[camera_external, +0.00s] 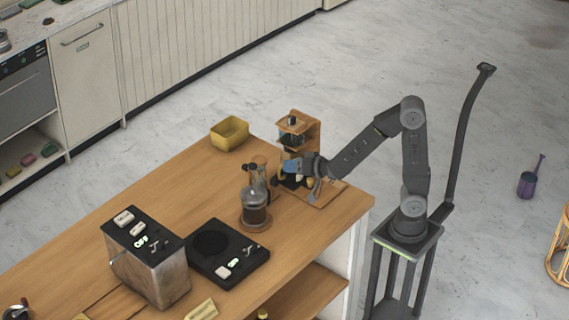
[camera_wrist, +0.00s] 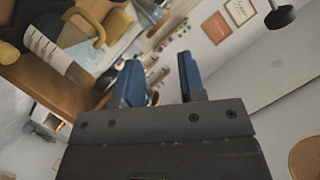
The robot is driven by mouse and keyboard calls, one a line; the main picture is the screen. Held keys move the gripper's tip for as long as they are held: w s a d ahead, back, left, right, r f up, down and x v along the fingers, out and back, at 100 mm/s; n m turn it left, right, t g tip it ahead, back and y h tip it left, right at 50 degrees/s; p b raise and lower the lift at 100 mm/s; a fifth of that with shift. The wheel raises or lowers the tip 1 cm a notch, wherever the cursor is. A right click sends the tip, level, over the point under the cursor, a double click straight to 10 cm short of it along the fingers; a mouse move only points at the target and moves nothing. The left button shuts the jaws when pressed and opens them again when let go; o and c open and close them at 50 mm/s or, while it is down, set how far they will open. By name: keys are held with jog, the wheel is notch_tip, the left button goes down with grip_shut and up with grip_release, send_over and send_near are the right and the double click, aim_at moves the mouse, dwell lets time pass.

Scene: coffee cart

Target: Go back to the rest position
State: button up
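My gripper (camera_external: 292,167) is at the right end of the wooden counter (camera_external: 185,190), just in front of a wood-framed coffee stand (camera_external: 312,130). In the wrist view, its two blue fingers (camera_wrist: 160,76) are spread apart with nothing between them. In the external view my arm reaches left from its pedestal, and the wrist hides part of the coffee stand. A yellow cup-like thing with a curved handle (camera_wrist: 117,24) shows in the upper left of the wrist view, apart from the fingers.
A glass coffee press (camera_external: 256,208) stands left of my gripper. A yellow bin (camera_external: 229,133) sits at the counter's back edge. A black scale or hot plate (camera_external: 228,252) and a metal toaster-like machine (camera_external: 146,262) stand nearer the front. The floor right of my pedestal is mostly clear.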

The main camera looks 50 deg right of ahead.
dwell(0.3)
jog(key=s+d+r+n+g+h, duration=0.1)
jog(key=s+d+r+n+g, duration=0.1)
jog(key=s+d, duration=0.6)
jog(key=s+d+r+n+g+h, duration=0.2)
jog(key=s+d+r+g, duration=0.2)
jog(key=s+d, duration=0.5)
jog(key=shift+s+d+n+g, duration=0.3)
jog(key=shift+d+n+g, duration=0.1)
jog(key=shift+g, duration=0.8)
